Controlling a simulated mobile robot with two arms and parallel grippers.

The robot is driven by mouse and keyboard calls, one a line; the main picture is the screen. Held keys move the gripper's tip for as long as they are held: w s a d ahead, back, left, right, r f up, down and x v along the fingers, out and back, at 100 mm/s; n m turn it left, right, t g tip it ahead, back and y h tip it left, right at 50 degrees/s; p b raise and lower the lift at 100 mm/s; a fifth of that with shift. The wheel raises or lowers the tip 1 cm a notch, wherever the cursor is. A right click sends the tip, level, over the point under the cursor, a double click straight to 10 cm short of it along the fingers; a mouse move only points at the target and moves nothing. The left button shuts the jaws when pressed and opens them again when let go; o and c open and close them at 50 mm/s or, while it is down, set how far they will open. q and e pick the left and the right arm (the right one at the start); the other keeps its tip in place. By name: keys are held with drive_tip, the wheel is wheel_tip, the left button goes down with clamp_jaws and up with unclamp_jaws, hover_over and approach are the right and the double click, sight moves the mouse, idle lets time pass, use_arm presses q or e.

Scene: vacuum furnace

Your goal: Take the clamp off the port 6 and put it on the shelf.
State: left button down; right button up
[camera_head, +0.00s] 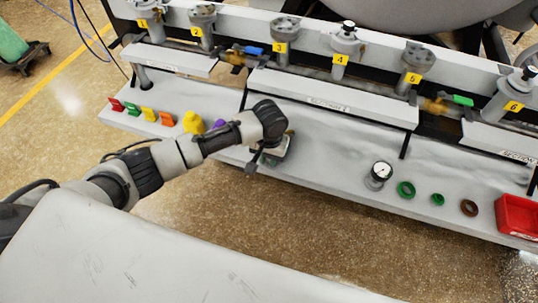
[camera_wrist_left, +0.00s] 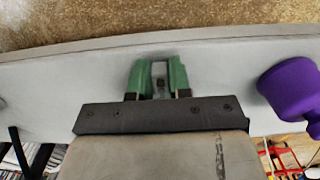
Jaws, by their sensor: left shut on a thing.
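Port 6 (camera_head: 513,106) is at the far right of the head view, with a pale fitting and dark knob on top; I see no clamp around it. My left gripper (camera_head: 268,161) is far to its left, low over the front edge of the long grey shelf (camera_head: 335,165). In the left wrist view the green fingers (camera_wrist_left: 160,78) are shut on a small grey metal piece, which looks like the clamp (camera_wrist_left: 159,70). The shelf (camera_wrist_left: 220,60) lies behind them; I cannot tell whether the piece touches it. My right gripper is not in view.
Coloured pieces stand on the shelf to the left, including a yellow one (camera_head: 193,122) and a purple one (camera_wrist_left: 290,88) close beside the gripper. A gauge (camera_head: 379,174), green rings (camera_head: 406,189) and a red bin (camera_head: 517,215) are to the right. The shelf between gripper and gauge is clear.

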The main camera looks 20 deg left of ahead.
use_arm(q)
drive_tip(key=shift+f, duration=0.15)
idle(0.5)
drive_tip(key=c, duration=1)
unclamp_jaws()
drive_tip(key=shift+o, duration=0.2)
wheel_tip(320, 180, up, 11)
drive_tip(key=p, duration=0.2)
drive_tip(key=shift+f, duration=0.15)
